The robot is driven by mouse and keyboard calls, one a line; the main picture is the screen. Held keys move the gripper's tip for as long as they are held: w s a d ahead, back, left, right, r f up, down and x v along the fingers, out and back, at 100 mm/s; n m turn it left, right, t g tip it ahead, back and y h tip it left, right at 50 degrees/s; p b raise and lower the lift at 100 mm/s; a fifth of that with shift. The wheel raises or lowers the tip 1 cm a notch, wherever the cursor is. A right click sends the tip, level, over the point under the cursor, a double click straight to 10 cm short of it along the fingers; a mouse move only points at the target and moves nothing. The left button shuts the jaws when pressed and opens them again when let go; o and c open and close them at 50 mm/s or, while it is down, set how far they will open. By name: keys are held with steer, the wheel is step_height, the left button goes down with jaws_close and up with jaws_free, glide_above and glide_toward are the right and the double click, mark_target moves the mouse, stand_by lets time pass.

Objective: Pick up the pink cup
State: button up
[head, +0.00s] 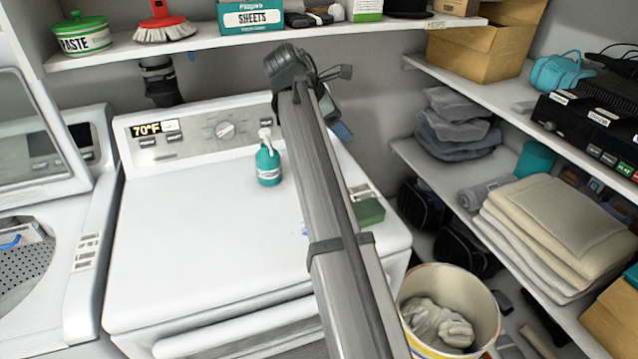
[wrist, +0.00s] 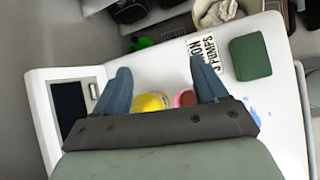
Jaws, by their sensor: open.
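A pink cup (wrist: 184,98), with a reddish inside, shows in the wrist view close to the gripper's base, between the fingers and nearer the right one. The gripper's dark base hides part of it. A yellow round object (wrist: 151,102) is just left of it. My gripper (wrist: 158,76) is open, its two blue-grey fingers spread above the white machine top, with nothing seen held. In the head view, one blue finger (head: 341,131) shows behind my arm near the back right of the washer. The pink cup is not visible in the head view; my arm covers part of that area.
The white washer top (head: 200,235) is mostly clear at left. A teal pump bottle (head: 268,163) stands near its control panel. A green block (head: 370,212) lies by the right edge, beside a printed label (wrist: 205,58). Shelves (head: 290,40) run behind and right; a bin (head: 490,310) stands front right.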

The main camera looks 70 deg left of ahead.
steer(key=s+d+f+n+g, duration=0.1)
steer(key=s+n, duration=0.1)
steer(key=s, duration=0.4)
steer(key=s+d+f+n, duration=0.1)
steer(key=s+f+n, duration=0.1)
steer(key=s, duration=0.5)
steer(key=x, duration=1.3)
steer(key=shift+w+a+f, duration=0.1)
steer(key=shift+w+f, duration=0.1)
steer(key=shift+f, duration=0.05)
steer(key=c, duration=0.9)
steer(key=shift+r, duration=0.15)
